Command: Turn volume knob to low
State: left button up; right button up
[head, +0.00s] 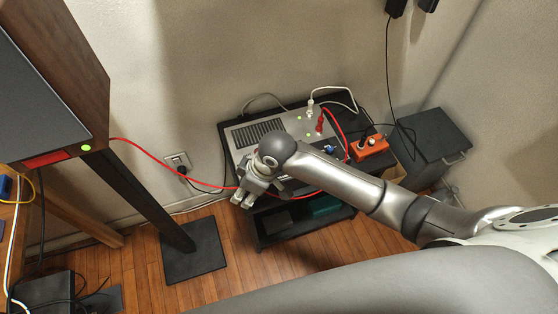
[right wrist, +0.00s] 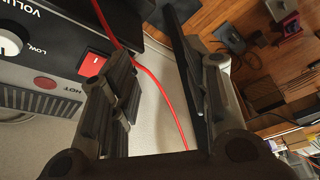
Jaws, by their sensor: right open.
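The volume knob (right wrist: 10,42) is white and round. It shows at the left edge of the right wrist view, partly cut off, between the printed words VOLUME and LOW on a dark panel. Where it points cannot be told. In the head view the silver amplifier-like box (head: 258,134) sits on a black stand, its front partly hidden by my arm. My right gripper (head: 243,198) is in front of the box's left part. In the right wrist view my right gripper (right wrist: 152,62) is open and empty, to the right of the knob and apart from it. My left gripper is not in view.
A red switch (right wrist: 92,64) is right of the knob. A red cable (head: 205,184) runs past my right gripper and between its fingers in the wrist view. An orange power strip (head: 369,147) lies at the right. A speaker stand base (head: 194,250) is on the wooden floor.

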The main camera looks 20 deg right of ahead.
jog(key=w+d+r+n+g+h, duration=0.1)
jog(key=w+d+r+h, duration=0.1)
jog(key=w+d+r, duration=0.3)
jog(key=w+d+r+n+g+h, duration=0.1)
jog(key=w+d+r+h, duration=0.1)
jog(key=d, duration=0.4)
jog(key=f, duration=1)
jog(key=shift+w+d+f, duration=0.1)
jog(key=shift+w, duration=0.15)
jog(key=shift+n, duration=0.3)
grip_shut()
